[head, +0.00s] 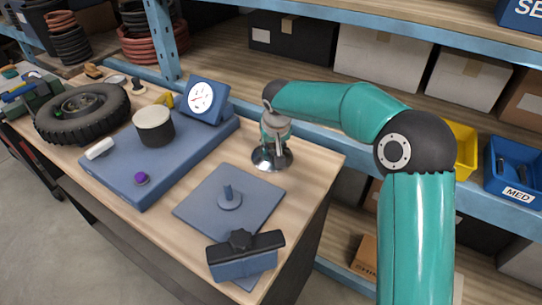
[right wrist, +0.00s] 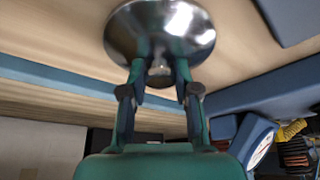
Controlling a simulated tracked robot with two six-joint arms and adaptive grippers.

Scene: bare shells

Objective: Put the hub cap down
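The hub cap (head: 271,158) is a shiny round metal dish on or just above the bare wooden bench top; I cannot tell whether it touches. My right gripper (head: 275,143) points down over it. In the right wrist view the hub cap (right wrist: 160,22) shows as a mirror-like disc with a small central knob. The fingers of my right gripper (right wrist: 161,72) stand on both sides of that knob and look closed on it. My left gripper is out of view.
A blue slab (head: 110,180) holds a pale-topped cylinder (head: 154,125) and a dial gauge (head: 200,97). A blue plate with a peg (head: 229,200) and a blue clamp block (head: 243,262) lie nearer. A tyre (head: 82,115) lies left. A shelf edge (head: 320,140) runs behind the bench.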

